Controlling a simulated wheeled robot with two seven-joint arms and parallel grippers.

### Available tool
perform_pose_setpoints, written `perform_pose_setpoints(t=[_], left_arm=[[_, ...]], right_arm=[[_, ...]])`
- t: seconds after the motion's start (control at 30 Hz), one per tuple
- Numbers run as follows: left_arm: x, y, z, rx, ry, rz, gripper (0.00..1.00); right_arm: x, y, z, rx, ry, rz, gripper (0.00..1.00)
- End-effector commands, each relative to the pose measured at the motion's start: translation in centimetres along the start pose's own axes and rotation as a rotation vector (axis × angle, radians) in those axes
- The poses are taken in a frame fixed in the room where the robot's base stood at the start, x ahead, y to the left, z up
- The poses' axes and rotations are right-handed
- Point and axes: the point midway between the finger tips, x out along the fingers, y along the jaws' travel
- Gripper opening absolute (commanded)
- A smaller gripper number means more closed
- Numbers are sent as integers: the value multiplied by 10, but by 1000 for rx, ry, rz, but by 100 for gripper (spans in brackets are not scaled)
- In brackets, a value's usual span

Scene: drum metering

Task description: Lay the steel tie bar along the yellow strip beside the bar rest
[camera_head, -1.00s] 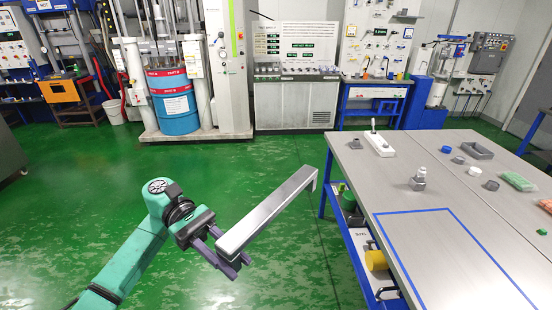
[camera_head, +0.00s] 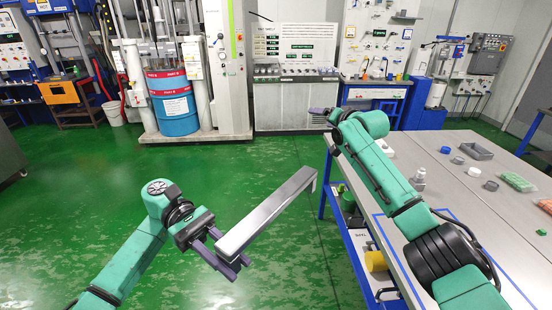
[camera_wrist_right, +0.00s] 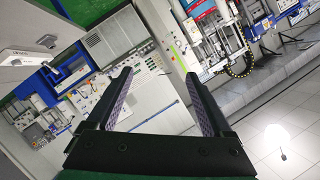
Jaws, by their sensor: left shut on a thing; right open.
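The steel tie bar (camera_head: 268,211) is a long silver bar with a bent-down far end. It is held above the green floor, left of the table, slanting up to the right. My left gripper (camera_head: 228,262) is shut on its near end. My right gripper (camera_head: 320,115) is up over the table's far left corner, with its arm reaching across the table from the lower right. In the right wrist view my right gripper (camera_wrist_right: 156,82) is open, with nothing between its fingers. I make out no yellow strip and no bar rest in these views.
The grey table (camera_head: 460,200) has a blue outlined area, partly covered by my right arm. A grey tray (camera_head: 478,151), small parts and a green block (camera_head: 517,181) lie on it. A yellow cylinder (camera_head: 375,261) sits on the shelf below. The floor left of the table is clear.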

Motion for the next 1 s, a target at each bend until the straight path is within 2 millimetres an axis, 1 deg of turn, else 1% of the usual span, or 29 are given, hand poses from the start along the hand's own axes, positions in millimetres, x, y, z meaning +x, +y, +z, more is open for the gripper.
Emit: perform_pose_setpoints(t=[0.03, 0.07, 0.1, 0.17, 0.2, 0.27, 0.3, 0.33, 0.37, 0.4, 0.5, 0.6, 0.67, 0.73, 0.87, 1.0], left_arm=[[0, 0, 1, 4, -1, 0, 0], [0, 0, 1, 4, -1, 0, 0], [0, 0, 1, 4, -1, 0, 0], [0, 0, 1, 4, -1, 0, 0], [0, 0, 1, 4, -1, 0, 0], [0, 0, 1, 4, -1, 0, 0], [0, 0, 1, 4, -1, 0, 0], [0, 0, 1, 4, -1, 0, 0], [0, 0, 1, 4, -1, 0, 0], [0, 0, 1, 4, -1, 0, 0], [0, 0, 1, 5, -1, 0, 0], [0, 0, 1, 5, -1, 0, 0], [0, 0, 1, 5, -1, 0, 0], [0, 0, 1, 4, -1, 0, 0], [0, 0, 1, 4, -1, 0, 0], [0, 0, 1, 5, -1, 0, 0]], right_arm=[[-5, -39, 8, 77, -91, -15, 85], [-10, -58, 18, 127, -158, -10, 85], [-18, -83, 33, 184, -249, 6, 85], [-35, -116, 58, 252, -388, 49, 85], [-50, -135, 75, 287, -479, 94, 85], [-78, -159, 100, 319, -608, 187, 85], [-99, -170, 117, 328, -687, 267, 85], [-117, -176, 128, 328, -739, 335, 85], [-134, -180, 138, 325, -783, 408, 85], [-158, -183, 149, 313, -828, 508, 85], [-208, -180, 164, 271, -884, 738, 85], [-238, -175, 168, 238, -891, 883, 85], [-245, -173, 169, 228, -891, 924, 85], [-247, -168, 173, 224, -894, 941, 85], [-240, -155, 190, 225, -898, 939, 85], [-231, -135, 214, 227, -893, 939, 85]])
